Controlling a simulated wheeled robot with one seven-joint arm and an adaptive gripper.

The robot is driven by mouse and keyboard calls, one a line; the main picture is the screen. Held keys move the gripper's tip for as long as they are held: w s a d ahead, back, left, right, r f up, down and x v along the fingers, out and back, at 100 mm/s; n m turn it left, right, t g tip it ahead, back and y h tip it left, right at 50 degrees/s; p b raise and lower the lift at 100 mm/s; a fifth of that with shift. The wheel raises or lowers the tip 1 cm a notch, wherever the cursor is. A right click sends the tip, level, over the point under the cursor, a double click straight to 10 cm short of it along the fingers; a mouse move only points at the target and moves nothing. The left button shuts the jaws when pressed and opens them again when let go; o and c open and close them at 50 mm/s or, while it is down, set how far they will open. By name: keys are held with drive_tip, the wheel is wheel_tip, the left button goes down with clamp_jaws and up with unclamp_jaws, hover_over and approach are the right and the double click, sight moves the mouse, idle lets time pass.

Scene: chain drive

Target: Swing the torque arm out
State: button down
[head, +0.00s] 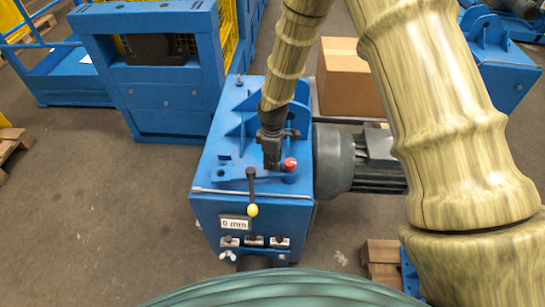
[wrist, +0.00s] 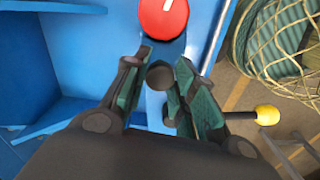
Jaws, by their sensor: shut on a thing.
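A flat blue bar, which looks like the torque arm (head: 235,174), lies across the top of the blue machine housing (head: 205,200). A red cap (head: 290,163) sits by its right end; the cap also shows at the top of the wrist view (wrist: 163,18). My gripper (head: 272,166) points down just left of the red cap. In the wrist view its fingers (wrist: 160,84) stand on either side of a round dark knob (wrist: 160,75) and are shut on it. The gripper hides part of the bar, and I cannot tell how the knob joins it.
A "0 mm" plate (head: 234,223) is below. Blue ribs (head: 245,115) stand behind, a dark motor (head: 340,158) to the right.

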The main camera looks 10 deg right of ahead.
drive_tip(key=s+n, duration=0.1)
drive_tip(key=n, duration=0.1)
drive_tip(key=s+n+p, duration=0.1)
drive_tip(key=n, duration=0.1)
drive_tip(key=shift+s+r+p, duration=0.1)
drive_tip(key=shift+s+p, duration=0.05)
drive_tip(key=shift+p, duration=0.15)
drive_tip(key=shift+s+d+n+p, duration=0.2)
drive_tip(key=shift+s+n+p, duration=0.15)
drive_tip(key=shift+n, duration=0.45)
drive_tip(key=shift+s+d+n+p, duration=0.2)
drive_tip(key=shift+s+n, duration=0.2)
drive_tip(key=shift+n, duration=0.4)
drive_tip(key=c, duration=1.1)
unclamp_jaws()
drive_tip(key=shift+c, duration=0.2)
drive_tip(key=shift+a, duration=0.1)
wheel_tip(320, 180, up, 12)
